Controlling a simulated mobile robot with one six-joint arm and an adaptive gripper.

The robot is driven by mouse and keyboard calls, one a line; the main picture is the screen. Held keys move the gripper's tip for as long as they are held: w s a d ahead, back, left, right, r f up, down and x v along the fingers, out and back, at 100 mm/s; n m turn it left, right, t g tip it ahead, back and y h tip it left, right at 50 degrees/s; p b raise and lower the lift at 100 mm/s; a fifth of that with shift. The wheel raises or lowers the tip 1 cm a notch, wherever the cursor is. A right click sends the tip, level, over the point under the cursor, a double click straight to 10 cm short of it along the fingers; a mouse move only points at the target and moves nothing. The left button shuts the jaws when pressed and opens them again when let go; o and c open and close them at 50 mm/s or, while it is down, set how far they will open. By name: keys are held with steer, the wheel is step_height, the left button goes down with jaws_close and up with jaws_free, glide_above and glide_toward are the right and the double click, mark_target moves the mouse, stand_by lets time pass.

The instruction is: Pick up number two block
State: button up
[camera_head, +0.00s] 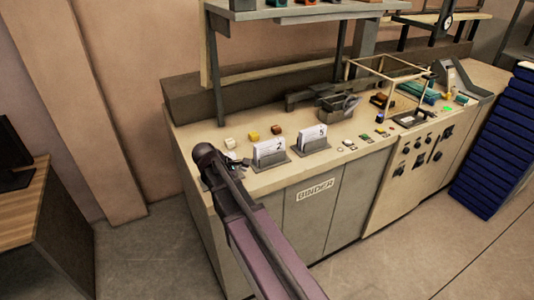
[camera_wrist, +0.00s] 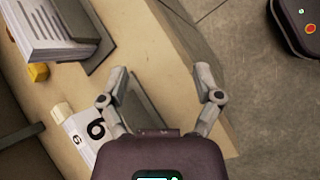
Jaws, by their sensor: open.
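A white paper block marked with what looks like a 2 (camera_head: 269,148) stands in a grey holder on the counter, just right of my gripper (camera_head: 236,163) in the head view. In the wrist view a paper block in a grey holder (camera_wrist: 54,28) is at the upper left; its number does not show. Another block with a 6 or 9 (camera_wrist: 89,134) is at the lower left, partly hidden by my gripper. My gripper (camera_wrist: 161,86) is open and empty, with its fingers over the counter's front edge.
Another paper block, apparently a 5 (camera_head: 313,133), stands further right. White (camera_head: 229,141), yellow (camera_head: 254,136) and brown (camera_head: 277,130) small blocks sit behind. A shelf (camera_head: 290,14) overhangs the counter (camera_head: 205,131). The floor in front is clear.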

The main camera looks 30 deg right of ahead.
mark_target(261, 145)
steer(key=w+r+n+h, duration=0.1)
steer(key=w+r+n, duration=0.1)
steer(key=w, duration=0.1)
steer(key=w+r+n+h, duration=0.2)
steer(key=w, duration=0.2)
steer(key=w+d+r+n+h, duration=0.1)
steer(key=w+r+n+h, duration=0.1)
steer(key=w+n, duration=0.1)
steer(key=shift+w+r, duration=0.2)
steer(key=shift+r, duration=0.2)
steer(key=shift+w+r+n+h, duration=0.35)
steer(key=shift+r+n+h, duration=0.05)
steer(key=shift+h, duration=0.1)
steer(key=b+x, duration=0.3)
steer(key=x, duration=0.5)
steer(key=shift+w+a+f, duration=0.1)
steer(key=shift+d, duration=0.4)
steer(key=shift+w+b+x, duration=0.15)
steer(key=shift+b+x, duration=0.45)
steer(key=shift+x, duration=0.7)
steer(key=shift+w+b+x, duration=0.15)
steer(key=shift+b+x, duration=0.4)
steer(key=shift+x, duration=0.75)
steer(key=shift+f, duration=0.15)
